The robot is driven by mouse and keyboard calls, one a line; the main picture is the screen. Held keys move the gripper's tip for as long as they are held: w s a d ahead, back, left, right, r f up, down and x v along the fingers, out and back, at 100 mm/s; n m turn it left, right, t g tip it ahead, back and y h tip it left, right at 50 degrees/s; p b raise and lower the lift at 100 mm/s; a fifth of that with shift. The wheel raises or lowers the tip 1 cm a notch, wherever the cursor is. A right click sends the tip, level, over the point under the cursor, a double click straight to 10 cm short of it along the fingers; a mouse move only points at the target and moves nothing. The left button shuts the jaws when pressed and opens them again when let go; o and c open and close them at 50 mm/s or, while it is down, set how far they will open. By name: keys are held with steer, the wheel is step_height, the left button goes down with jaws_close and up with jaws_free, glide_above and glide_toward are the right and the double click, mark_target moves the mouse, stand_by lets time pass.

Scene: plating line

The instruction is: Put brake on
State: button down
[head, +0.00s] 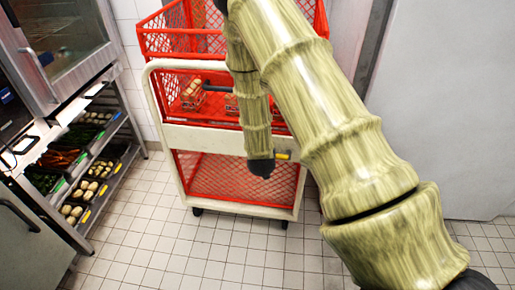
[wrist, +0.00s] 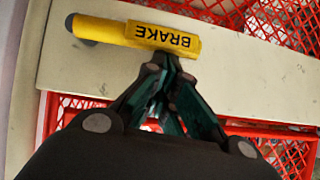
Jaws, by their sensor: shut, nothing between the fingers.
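The yellow brake lever (wrist: 110,32), labelled BRAKE, is on the cream panel of the cart. In the wrist view it lies nearly level, with its grip end at the left and its label upside down. In the head view only a small yellow part of the brake lever (head: 282,155) shows beside my gripper (head: 262,168). In the wrist view my gripper (wrist: 166,68) is shut and empty, its fingertips just below the label end of the lever. I cannot tell whether they touch it. The cart (head: 225,139) has a cream frame and red mesh baskets.
Egg packs (head: 193,92) sit in the cart's middle basket. At the left, a rack (head: 107,165) holds trays of vegetables under an oven-like appliance (head: 62,45). A grey wall panel (head: 450,110) stands at the right. Tiled floor (head: 215,255) is clear in front of the cart.

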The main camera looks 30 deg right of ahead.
steer(key=shift+w+a+f, duration=0.1)
steer(key=shift+a+f, duration=0.05)
steer(key=shift+a, duration=0.05)
stand_by(0.4)
steer(key=w+r+p+v, duration=0.1)
steer(key=r+v, duration=0.1)
steer(key=v, duration=1)
steer(key=shift+r, duration=0.4)
steer(key=shift+w, duration=0.1)
